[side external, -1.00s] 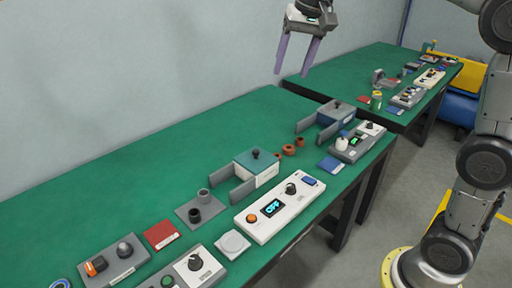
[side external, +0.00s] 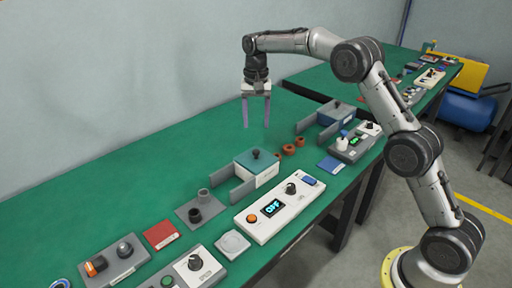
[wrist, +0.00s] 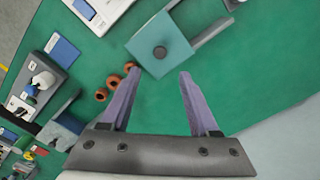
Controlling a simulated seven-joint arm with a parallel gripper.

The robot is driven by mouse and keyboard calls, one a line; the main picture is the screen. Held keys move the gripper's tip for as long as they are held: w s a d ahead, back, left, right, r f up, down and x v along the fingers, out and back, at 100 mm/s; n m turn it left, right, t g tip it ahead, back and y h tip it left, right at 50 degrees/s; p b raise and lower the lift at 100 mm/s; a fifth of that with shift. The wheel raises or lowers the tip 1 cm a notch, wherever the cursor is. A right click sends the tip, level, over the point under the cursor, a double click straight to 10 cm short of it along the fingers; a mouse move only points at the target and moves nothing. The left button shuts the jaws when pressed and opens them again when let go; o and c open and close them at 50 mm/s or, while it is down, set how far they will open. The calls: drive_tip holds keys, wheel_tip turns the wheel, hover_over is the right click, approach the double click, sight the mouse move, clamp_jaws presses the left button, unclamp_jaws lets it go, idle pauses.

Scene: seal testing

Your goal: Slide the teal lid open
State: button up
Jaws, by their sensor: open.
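Several brown rings (side external: 289,150) lie right of the lid. The green table (side external: 130,165) behind the lid is clear.

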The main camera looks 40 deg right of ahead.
sight(256, 151)
wheel_tip(256, 151, down, 10)
drive_tip(key=shift+f, duration=0.15)
idle(0.3)
clamp_jaws()
idle(1.3)
